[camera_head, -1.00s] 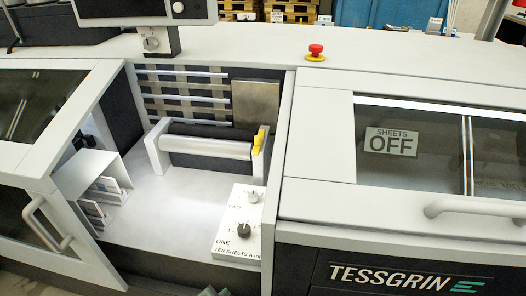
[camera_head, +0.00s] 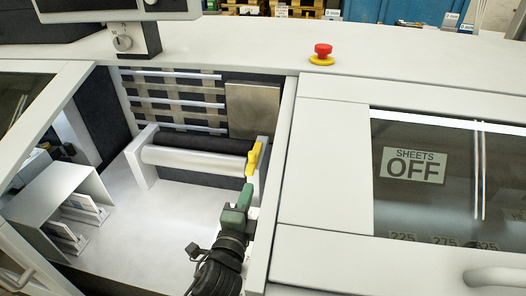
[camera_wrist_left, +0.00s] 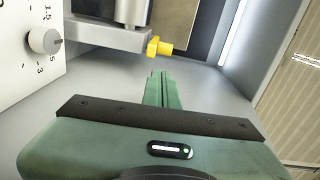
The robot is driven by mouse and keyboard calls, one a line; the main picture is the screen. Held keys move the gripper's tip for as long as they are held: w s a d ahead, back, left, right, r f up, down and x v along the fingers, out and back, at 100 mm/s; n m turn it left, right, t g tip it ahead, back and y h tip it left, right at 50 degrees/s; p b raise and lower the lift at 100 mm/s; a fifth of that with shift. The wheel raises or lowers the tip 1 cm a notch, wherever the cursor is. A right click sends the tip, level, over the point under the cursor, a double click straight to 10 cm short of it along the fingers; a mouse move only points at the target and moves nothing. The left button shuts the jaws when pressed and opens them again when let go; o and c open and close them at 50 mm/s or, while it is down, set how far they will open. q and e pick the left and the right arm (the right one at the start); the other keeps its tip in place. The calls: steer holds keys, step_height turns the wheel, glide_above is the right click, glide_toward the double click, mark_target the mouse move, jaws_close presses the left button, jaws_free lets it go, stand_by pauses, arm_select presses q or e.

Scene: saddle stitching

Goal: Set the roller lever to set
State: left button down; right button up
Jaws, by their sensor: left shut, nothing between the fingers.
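The yellow roller lever (camera_head: 253,159) stands upright, tilted slightly, at the right end of the roller (camera_head: 195,156) inside the open bay. It also shows in the left wrist view (camera_wrist_left: 159,47), just beyond my fingertips. My left gripper (camera_head: 246,190), green, is shut and empty. Its fingertips are just below and in front of the lever, close to it; in the left wrist view the gripper (camera_wrist_left: 158,76) shows a small gap to the yellow piece. No lettering for the lever's positions is readable. My right gripper is not in view.
The bay's right wall (camera_head: 282,165) runs close beside my gripper. A white panel with a dial (camera_wrist_left: 43,41) is at left in the wrist view. A sheet holder (camera_head: 62,205) stands at the bay's left. A red stop button (camera_head: 322,50) sits on the top cover.

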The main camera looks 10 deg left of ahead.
mark_target(254, 154)
arm_select(q)
steer(key=w, duration=1)
steer(key=shift+w+d+r+m+p, duration=0.25)
steer(key=shift+d+r+m+p, duration=0.05)
steer(key=shift+r, duration=0.15)
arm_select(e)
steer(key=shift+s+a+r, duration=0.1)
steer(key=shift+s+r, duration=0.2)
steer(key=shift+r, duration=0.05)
arm_select(q)
steer(key=shift+a, duration=0.1)
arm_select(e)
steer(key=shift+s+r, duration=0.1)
arm_select(q)
steer(key=shift+s+a+m+h+p, duration=0.1)
steer(key=shift+a+m+h+p, duration=0.2)
steer(key=shift+h+p, duration=0.3)
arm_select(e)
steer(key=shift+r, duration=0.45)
arm_select(q)
steer(key=shift+a, duration=0.1)
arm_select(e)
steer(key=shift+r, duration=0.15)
